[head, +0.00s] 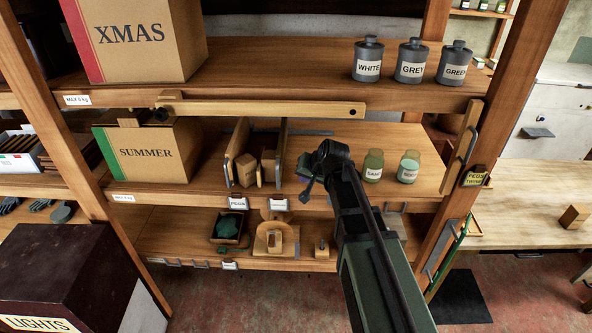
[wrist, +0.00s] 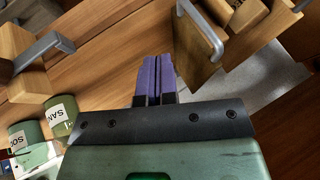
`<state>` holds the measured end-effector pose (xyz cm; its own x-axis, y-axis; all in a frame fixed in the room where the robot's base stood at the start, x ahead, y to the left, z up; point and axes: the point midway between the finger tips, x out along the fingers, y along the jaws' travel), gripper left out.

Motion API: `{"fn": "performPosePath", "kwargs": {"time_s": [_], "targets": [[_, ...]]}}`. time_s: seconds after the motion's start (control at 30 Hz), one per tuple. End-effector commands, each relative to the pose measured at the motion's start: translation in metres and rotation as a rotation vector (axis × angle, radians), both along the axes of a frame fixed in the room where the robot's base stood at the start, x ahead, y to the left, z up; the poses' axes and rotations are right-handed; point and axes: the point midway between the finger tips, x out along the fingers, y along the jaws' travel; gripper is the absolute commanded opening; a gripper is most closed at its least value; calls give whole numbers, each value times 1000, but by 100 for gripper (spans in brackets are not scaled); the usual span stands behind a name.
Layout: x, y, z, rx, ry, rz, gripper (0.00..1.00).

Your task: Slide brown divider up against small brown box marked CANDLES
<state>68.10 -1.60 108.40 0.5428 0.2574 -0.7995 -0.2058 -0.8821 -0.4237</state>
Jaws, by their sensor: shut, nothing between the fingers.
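Two upright brown wooden dividers stand on the middle shelf in the head view, a left one (head: 236,150) and a right one (head: 281,155). Small brown boxes, one larger (head: 246,170) and one narrower (head: 268,165), stand between them. I cannot read CANDLES on either. My gripper (head: 307,188) is right of the right divider, over the shelf. In the wrist view its purple fingers (wrist: 153,80) are shut and empty, beside a wooden panel (wrist: 198,55) with a grey handle. I cannot tell whether they touch it.
A SAND jar (head: 373,166) and another jar (head: 409,167) stand right of my arm on the same shelf. The SUMMER box (head: 150,152) is at the left. A wooden bar (head: 262,108) crosses above the dividers. Bare shelf (head: 335,135) lies behind the jars.

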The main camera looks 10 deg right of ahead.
Motion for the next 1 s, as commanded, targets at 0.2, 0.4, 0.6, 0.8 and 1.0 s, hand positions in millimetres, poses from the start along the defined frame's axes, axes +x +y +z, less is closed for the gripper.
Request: {"fn": "performPosePath", "kwargs": {"time_s": [0.2,0.4,0.6,0.8,1.0], "targets": [[-18,-9,29,1,1,-2,0],[-18,-9,26,1,0,-1,0],[-72,-10,7,-95,169,97,0],[-202,2,-29,-320,496,275,0],[-225,18,-37,-379,534,330,0]]}}
